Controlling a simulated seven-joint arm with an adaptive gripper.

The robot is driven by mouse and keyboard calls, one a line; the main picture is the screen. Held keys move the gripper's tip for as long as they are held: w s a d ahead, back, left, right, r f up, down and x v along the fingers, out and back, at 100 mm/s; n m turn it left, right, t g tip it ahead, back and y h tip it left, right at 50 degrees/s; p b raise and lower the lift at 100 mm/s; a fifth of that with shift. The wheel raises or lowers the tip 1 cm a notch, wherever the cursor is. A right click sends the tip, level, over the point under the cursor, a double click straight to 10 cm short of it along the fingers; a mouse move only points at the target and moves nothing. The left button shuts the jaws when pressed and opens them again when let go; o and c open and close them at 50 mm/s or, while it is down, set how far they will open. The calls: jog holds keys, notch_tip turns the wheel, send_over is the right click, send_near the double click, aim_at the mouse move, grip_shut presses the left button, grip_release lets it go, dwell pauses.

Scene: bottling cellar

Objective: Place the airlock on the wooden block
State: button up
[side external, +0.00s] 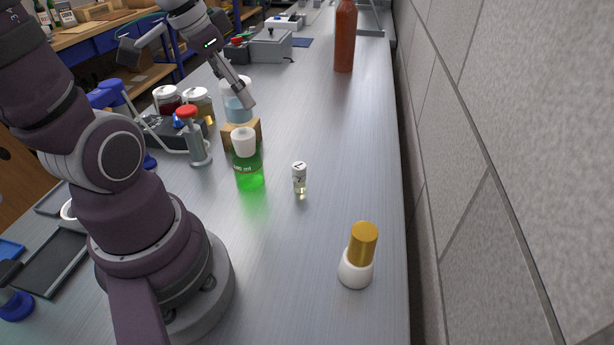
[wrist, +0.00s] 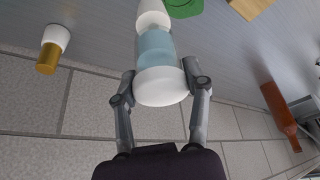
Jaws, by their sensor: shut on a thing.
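The airlock, a pale blue body with a white cap, is between the fingers of my gripper (wrist: 162,90). In the wrist view the airlock (wrist: 156,48) points away from me, with its wide white cap near the fingertips. In the side view the airlock (side external: 237,108) shows behind my fingertips, its lower part hidden. The wooden block (side external: 256,130) stands just in front of it in that view, partly covered by a green bottle. In the wrist view the block (wrist: 251,7) is at the top edge, right of the airlock. I cannot tell the airlock's height above the bench.
The green bottle (side external: 249,175) with a white cap stands right before the block. A small vial (side external: 299,178) and a yellow-capped bottle (side external: 358,258) stand nearer. A red-topped grey device (side external: 196,140) and jars (side external: 199,104) are left. A brown bottle (side external: 344,38) stands far back. The bench's right side is mostly clear.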

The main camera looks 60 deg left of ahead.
jog(key=s+a+n+y, duration=0.2)
jog(key=s+a+n, duration=0.2)
jog(key=a+n, duration=0.15)
jog(key=w+a+f, duration=0.5)
jog(key=w+a, duration=0.4)
jog(key=a, duration=0.2)
jog(key=shift+w+a+g, duration=0.3)
jog(key=shift+w+a, duration=0.05)
jog(key=shift+w, duration=0.05)
jog(key=shift+f+m, duration=0.1)
jog(key=shift+m, duration=0.15)
jog(key=o, duration=1.2)
